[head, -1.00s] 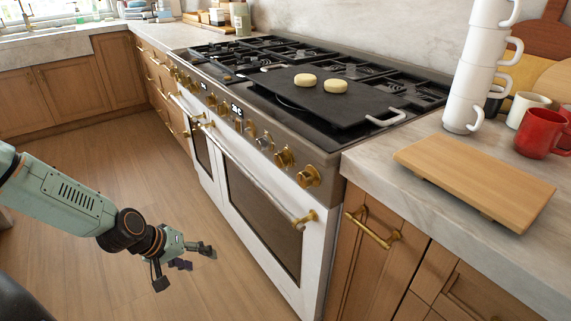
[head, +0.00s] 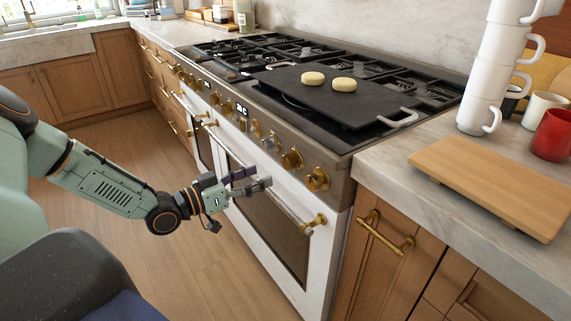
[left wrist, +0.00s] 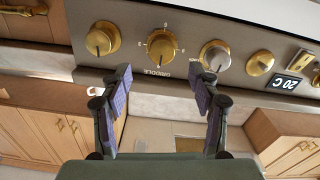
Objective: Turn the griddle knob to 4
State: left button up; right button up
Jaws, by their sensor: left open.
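The griddle knob (head: 291,159) is a round gold knob on the range's front panel, second from the right end in the head view. In the left wrist view, which is upside down, the griddle knob (left wrist: 163,47) has small marks around it and a GRIDDLE label beside it. Its dark line points toward the label; the numbers are too small to read surely. My left gripper (head: 258,177) is open and empty, left of and slightly below the knob, apart from it. In the wrist view its fingertips (left wrist: 160,80) straddle the knob's line. My right gripper is not in view.
A gold knob (left wrist: 102,38) and a silver knob (left wrist: 214,57) flank the griddle knob closely. The oven handle (head: 312,222) juts out below the panel. A griddle plate (head: 335,100) with two pale round pieces lies on top. The floor (head: 150,265) before the range is clear.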

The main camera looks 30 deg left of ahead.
aim_at(285, 163)
pick_arm(q)
jog(key=b+x, duration=0.4)
jog(key=shift+w+d+r, duration=0.1)
jog(key=shift+w, duration=0.25)
jog(key=shift+b+x, duration=0.7)
jog(key=shift+x, duration=0.05)
jog(key=shift+w+d+r, duration=0.1)
jog(key=shift+w+d, duration=0.05)
jog(key=shift+w, duration=0.45)
jog(key=c, duration=1.2)
